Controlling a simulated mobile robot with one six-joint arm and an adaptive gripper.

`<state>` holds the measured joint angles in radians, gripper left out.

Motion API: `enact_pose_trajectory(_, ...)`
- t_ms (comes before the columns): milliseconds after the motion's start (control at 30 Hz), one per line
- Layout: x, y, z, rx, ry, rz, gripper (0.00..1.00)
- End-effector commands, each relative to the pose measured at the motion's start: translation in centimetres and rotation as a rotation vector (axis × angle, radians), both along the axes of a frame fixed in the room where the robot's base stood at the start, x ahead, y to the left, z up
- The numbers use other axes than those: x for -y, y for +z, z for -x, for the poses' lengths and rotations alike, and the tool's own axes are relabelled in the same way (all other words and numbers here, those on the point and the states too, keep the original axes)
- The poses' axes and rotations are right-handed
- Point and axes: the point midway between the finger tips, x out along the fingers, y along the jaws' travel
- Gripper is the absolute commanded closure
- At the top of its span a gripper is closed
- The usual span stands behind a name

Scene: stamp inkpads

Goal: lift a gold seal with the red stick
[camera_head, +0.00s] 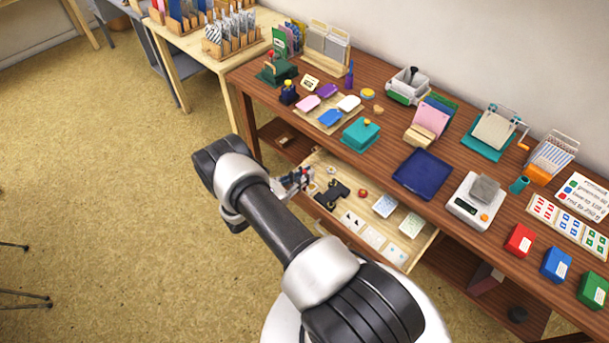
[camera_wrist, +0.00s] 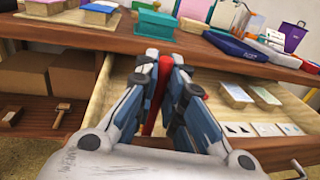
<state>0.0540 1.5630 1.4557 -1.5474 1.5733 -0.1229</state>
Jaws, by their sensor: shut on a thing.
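My gripper (camera_head: 297,180) is at the left end of an open wooden drawer (camera_head: 424,246) under the table top. In the wrist view its two fingers (camera_wrist: 164,66) are closed around a red stick (camera_wrist: 154,105), which runs lengthwise between them. The stick's far end is at the fingertips. No gold seal is clearly visible in the wrist view; the fingers cover part of the drawer (camera_wrist: 233,74). In the head view, small items near the gripper are too small to tell apart as a gold seal.
The drawer holds a black item (camera_head: 332,194), a small orange-red round thing (camera_head: 363,193) and several pale cards or blocks. On the table above stand a teal box (camera_head: 360,134), a dark blue pad (camera_head: 422,174) and a scale (camera_head: 468,206). The table edge overhangs the drawer.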

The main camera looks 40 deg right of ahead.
Motion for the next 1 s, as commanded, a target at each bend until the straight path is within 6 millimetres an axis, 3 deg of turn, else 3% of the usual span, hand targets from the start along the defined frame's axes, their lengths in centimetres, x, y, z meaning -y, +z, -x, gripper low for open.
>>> enact_pose_trajectory(1000,0.00,-0.67,0.00,0.000,0.000,-0.001,1.00)
